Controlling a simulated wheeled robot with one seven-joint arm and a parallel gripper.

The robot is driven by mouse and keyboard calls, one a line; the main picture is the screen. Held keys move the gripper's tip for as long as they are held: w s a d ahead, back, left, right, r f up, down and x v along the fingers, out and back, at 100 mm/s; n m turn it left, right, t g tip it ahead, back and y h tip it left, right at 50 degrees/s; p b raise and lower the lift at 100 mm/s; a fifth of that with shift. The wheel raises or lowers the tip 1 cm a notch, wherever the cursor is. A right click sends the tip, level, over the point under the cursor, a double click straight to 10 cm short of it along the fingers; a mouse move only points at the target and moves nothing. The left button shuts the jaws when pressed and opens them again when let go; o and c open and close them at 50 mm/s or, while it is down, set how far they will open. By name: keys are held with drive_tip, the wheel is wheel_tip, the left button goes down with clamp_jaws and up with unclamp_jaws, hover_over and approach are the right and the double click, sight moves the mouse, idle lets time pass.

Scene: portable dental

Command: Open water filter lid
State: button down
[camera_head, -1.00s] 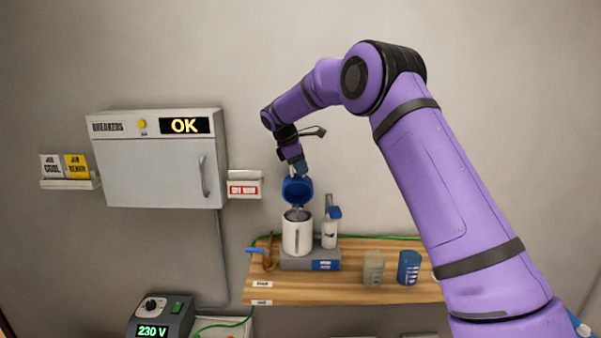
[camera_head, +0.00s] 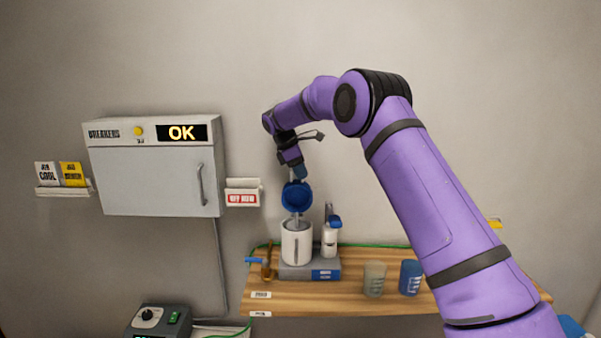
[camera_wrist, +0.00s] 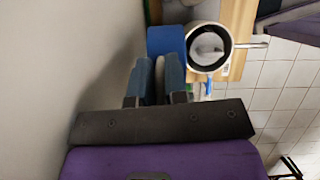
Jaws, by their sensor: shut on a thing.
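The water filter is a white cylindrical canister (camera_head: 297,245) on a grey base on the wooden shelf. Its round blue lid (camera_head: 297,196) stands up steeply above the open top, with a thin grey piece between lid and canister. My gripper (camera_head: 298,172) is at the lid's upper edge, shut on it. In the wrist view the gripper (camera_wrist: 156,78) has its blue fingers close together at the blue lid (camera_wrist: 165,40). Beside it the canister's round mouth (camera_wrist: 208,46) is open, with something whitish inside. The exact finger contact is hard to see.
A smaller white bottle with a blue top (camera_head: 331,237) stands close right of the canister. A grey cup (camera_head: 374,279) and a blue cup (camera_head: 410,277) are farther right on the shelf (camera_head: 330,299). A breaker box (camera_head: 155,170) is on the wall at left.

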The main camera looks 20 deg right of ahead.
sight(287, 185)
drive_tip(key=c, duration=1.2)
unclamp_jaws()
drive_tip(key=shift+d+f, duration=0.1)
drive_tip(key=shift+o, duration=0.2)
drive_tip(key=v, duration=1.1)
drive_tip(key=shift+f, duration=0.1)
